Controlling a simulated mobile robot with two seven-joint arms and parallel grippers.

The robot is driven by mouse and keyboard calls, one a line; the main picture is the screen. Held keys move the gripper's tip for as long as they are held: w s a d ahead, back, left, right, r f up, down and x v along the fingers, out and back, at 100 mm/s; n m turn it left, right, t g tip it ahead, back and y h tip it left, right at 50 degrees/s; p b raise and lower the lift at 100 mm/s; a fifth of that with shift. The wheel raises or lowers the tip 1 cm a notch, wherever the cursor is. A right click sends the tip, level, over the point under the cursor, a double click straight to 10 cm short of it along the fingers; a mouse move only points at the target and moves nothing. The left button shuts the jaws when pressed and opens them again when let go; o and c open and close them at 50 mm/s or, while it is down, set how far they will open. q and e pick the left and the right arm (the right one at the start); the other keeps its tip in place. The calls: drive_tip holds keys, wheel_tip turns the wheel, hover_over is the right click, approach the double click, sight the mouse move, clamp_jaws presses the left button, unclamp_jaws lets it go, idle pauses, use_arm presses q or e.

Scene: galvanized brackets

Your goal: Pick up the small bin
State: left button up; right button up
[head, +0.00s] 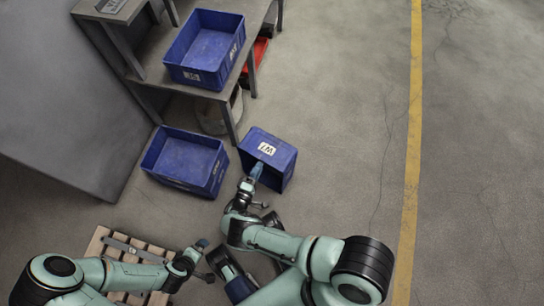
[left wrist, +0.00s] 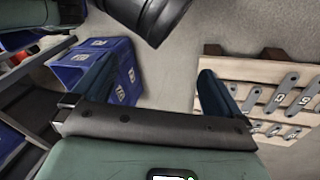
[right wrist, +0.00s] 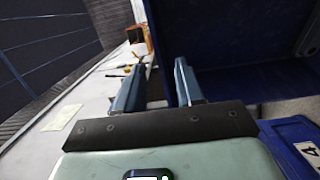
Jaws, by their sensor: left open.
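The small blue bin (head: 284,158), with a white "W7" label, is tipped over beside the table leg in the head view. My right gripper (head: 257,170) is at its near edge. In the right wrist view the dark blue bin wall (right wrist: 240,82) runs between and behind the fingers of my right gripper (right wrist: 160,62), which look closed in on its edge; the exact contact is hidden. I cannot tell whether the bin touches the floor. My left gripper (head: 203,243) is open and empty near the pallet; its spread fingers show in the left wrist view (left wrist: 153,78).
Another blue bin (head: 186,178) stands on the floor to the left. A larger one (head: 205,75) sits on the metal table (head: 160,68). A red bin (head: 262,50) is under it. A wooden pallet (head: 98,243) with metal brackets lies near my left arm. Floor to the right is clear.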

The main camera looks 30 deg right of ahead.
sight(266, 150)
drive_tip(key=b+x, duration=0.1)
drive_tip(key=x, duration=0.8)
drive_tip(key=shift+w+d, duration=0.25)
drive_tip(key=shift+w, duration=0.05)
clamp_jaws()
use_arm(q)
drive_tip(key=shift+w+a+f, duration=0.4)
drive_tip(key=shift+w+f, duration=0.05)
drive_tip(key=shift+w, duration=0.3)
use_arm(e)
drive_tip(key=shift+w+r, duration=0.1)
drive_tip(key=shift+r, duration=0.1)
